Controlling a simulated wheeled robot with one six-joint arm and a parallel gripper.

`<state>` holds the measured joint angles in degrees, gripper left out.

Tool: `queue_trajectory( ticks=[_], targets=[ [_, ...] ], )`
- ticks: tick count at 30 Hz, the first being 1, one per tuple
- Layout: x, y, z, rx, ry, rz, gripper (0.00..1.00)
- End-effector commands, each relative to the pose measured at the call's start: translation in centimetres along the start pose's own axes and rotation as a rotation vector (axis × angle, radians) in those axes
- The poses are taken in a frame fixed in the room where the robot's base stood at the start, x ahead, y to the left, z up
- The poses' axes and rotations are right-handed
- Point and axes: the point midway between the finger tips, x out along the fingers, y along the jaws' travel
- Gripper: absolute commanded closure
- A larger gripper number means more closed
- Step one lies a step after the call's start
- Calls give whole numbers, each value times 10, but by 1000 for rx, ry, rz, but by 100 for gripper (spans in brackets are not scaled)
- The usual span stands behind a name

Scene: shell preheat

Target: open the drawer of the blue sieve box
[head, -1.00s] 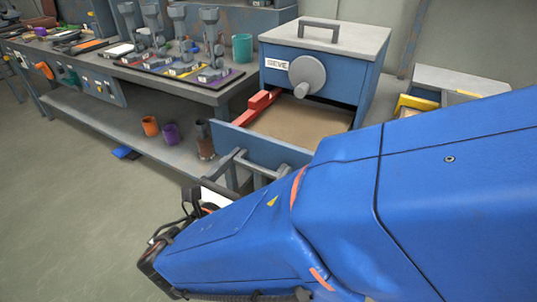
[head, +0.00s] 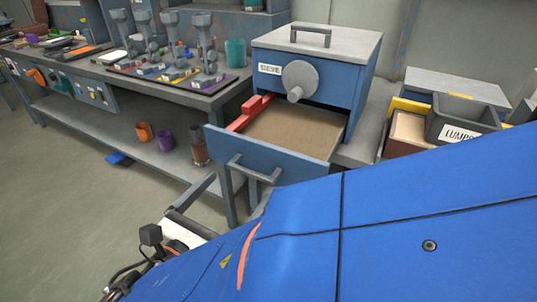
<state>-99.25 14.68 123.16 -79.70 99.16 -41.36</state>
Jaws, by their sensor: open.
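The blue sieve box (head: 340,75) has a grey lid and a label reading SIEVE; it stands on the bench in the head view. Its drawer (head: 290,168) is pulled well out and shows a flat brown bed inside. The grey bar handle (head: 252,175) is on the drawer's blue front. My gripper (head: 208,205) is open and empty, left of and below the handle, apart from it. My blue arm covers the lower right of the view and part of the space under the drawer.
A red bar (head: 250,112) lies along the drawer's left side. A grey bin labelled LUMPS (head: 462,118) stands to the right. Several grey stands are on the left bench, with an orange cup (head: 144,131) and a purple cup (head: 165,137) below.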

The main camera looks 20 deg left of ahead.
Motion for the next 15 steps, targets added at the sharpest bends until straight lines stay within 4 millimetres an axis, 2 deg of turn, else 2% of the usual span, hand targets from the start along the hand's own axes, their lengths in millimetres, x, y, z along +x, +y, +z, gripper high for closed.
queue_trajectory(
  ticks=[1,9,15],
  targets=[
    [-11,1,0,1,-1,4,0],
    [-62,1,0,0,-1,4,0],
    [-89,0,0,0,-1,1,0]
  ],
)
